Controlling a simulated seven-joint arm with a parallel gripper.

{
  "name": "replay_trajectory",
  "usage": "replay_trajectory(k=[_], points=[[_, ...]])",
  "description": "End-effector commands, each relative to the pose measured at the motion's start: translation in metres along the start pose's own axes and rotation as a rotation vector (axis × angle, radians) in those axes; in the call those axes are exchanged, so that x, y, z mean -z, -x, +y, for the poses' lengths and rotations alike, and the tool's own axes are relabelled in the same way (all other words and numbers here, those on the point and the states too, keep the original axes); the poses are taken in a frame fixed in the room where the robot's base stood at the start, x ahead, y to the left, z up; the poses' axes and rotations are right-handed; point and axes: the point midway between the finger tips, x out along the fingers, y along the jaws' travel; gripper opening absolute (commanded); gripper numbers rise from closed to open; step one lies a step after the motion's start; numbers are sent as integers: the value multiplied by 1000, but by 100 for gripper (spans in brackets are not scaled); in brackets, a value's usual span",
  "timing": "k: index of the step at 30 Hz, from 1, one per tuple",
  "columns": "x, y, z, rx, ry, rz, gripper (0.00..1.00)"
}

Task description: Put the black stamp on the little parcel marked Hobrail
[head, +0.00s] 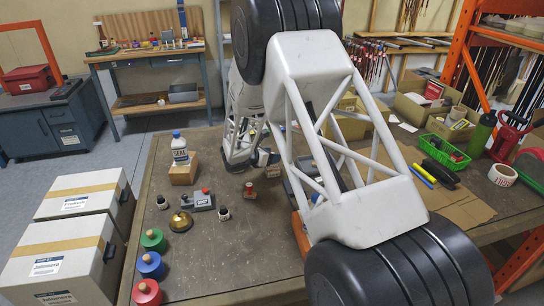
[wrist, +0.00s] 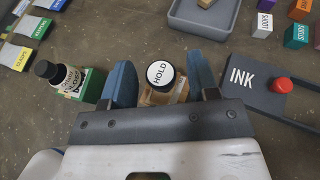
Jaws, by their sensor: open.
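In the wrist view my gripper (wrist: 161,78) is open. Its two blue fingers stand on either side of a stamp with a black rim, a round white top reading HOLD (wrist: 160,73) and a wooden-coloured body. Small gaps show beside the top; I cannot tell whether the fingers touch the body lower down. I cannot make out a parcel marked Hobrail in either view. In the head view my large arm links cover the middle of the table, and I cannot clearly make out the fingers there.
A grey tray (wrist: 183,24) and several labelled cubes (wrist: 297,36) lie beyond. In the head view a green basket (head: 443,152) stands at right.

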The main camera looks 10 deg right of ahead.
Motion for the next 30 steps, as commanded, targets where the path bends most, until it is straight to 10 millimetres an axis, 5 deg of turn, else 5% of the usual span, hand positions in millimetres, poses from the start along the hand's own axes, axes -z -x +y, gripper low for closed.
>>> replay_trajectory(k=[18,30], points=[[0,87,0,-3,1,0,55],[0,114,0,-1,0,0,55]])
